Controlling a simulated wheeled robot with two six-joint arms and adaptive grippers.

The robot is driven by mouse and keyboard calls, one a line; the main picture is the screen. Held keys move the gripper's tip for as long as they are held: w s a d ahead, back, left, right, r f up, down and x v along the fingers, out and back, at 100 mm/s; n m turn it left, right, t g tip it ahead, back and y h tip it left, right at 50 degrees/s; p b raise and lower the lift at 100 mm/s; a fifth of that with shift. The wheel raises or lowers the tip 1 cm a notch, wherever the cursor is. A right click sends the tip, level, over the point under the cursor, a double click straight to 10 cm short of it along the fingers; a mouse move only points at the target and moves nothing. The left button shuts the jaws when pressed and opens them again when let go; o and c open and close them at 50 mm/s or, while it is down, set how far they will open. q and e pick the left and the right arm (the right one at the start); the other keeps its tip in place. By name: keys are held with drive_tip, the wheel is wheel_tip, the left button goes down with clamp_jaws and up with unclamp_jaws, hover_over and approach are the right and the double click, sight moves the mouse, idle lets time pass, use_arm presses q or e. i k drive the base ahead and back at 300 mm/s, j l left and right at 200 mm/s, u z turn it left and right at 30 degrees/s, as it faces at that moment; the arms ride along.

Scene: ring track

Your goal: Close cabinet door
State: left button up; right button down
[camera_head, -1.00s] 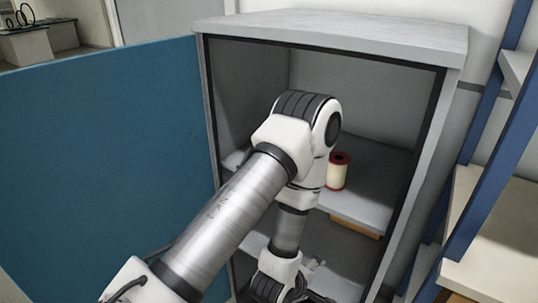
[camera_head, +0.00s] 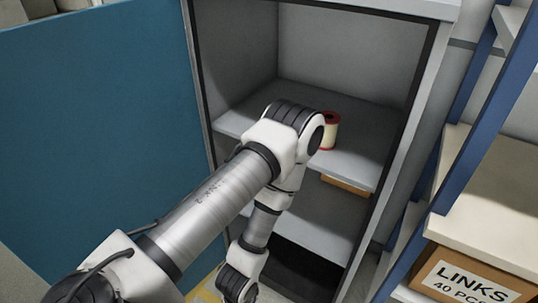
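The cabinet (camera_head: 414,130) stands open in front of me, with its grey shelves showing. Its blue door (camera_head: 95,130) is swung wide out to the left, hinged at the cabinet's left edge. My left arm reaches up from the lower left, across the lower part of the door and in front of the opening. Its wrist bends down at the cabinet's lower left. The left gripper's fingers are not visible, being below or behind the wrist. My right arm and gripper are not in the picture.
A cream and red spool (camera_head: 330,133) sits on the middle shelf. An orange-brown box (camera_head: 346,186) shows under that shelf. A blue-framed rack (camera_head: 463,130) stands close on the right, holding a cardboard box labelled LINKS (camera_head: 470,278).

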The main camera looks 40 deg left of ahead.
sight(102, 133)
drive_tip(key=u, duration=0.9)
